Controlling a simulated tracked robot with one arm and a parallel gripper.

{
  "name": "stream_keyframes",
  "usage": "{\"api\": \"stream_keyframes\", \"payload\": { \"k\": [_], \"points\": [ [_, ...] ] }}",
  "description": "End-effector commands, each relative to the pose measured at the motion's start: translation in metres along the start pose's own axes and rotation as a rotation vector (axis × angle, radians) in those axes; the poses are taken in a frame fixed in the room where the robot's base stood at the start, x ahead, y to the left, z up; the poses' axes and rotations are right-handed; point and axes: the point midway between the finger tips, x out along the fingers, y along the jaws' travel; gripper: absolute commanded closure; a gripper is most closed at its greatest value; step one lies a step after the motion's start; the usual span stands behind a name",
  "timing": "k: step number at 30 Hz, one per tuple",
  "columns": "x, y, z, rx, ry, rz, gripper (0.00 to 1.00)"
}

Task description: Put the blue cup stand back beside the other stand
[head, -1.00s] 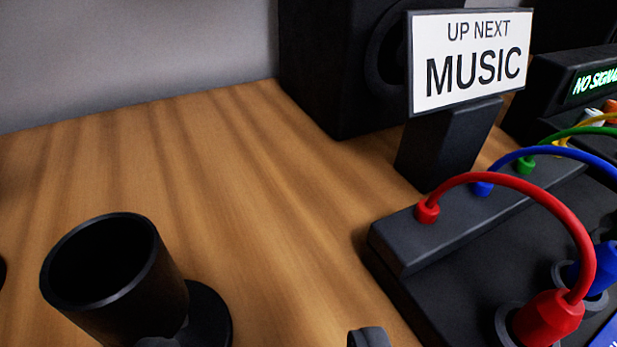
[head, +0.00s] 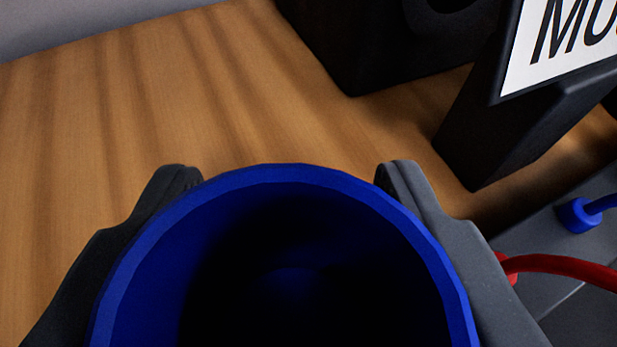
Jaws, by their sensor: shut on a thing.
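The blue cup stand (head: 285,178) fills the lower middle of the head view, its round open mouth facing the camera and its inside dark. My gripper (head: 285,180) is shut on it, one grey finger on each side of its rim. The lower part and base of the blue stand are out of view, so I cannot tell whether it touches the table. The other stand is not in view now.
Bare wooden table (head: 130,130) lies beyond and left of the cup. A black speaker (head: 370,45) stands at the back. The sign (head: 565,50) on its dark post (head: 510,125) is at right. A grey panel with a red cable (head: 560,264) and a blue plug (head: 578,215) is at lower right.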

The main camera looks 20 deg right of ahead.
Motion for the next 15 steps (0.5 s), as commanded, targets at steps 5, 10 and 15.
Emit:
{"api": "stream_keyframes", "payload": {
  "k": [5,10,15],
  "points": [
    [0.005,0.001,0.0,-0.002,0.001,0.001,1.0],
    [0.013,0.001,0.02,-0.001,-0.002,0.0,1.0],
    [0.018,0.0,0.034,-0.001,-0.003,-0.001,1.0]
  ]
}}
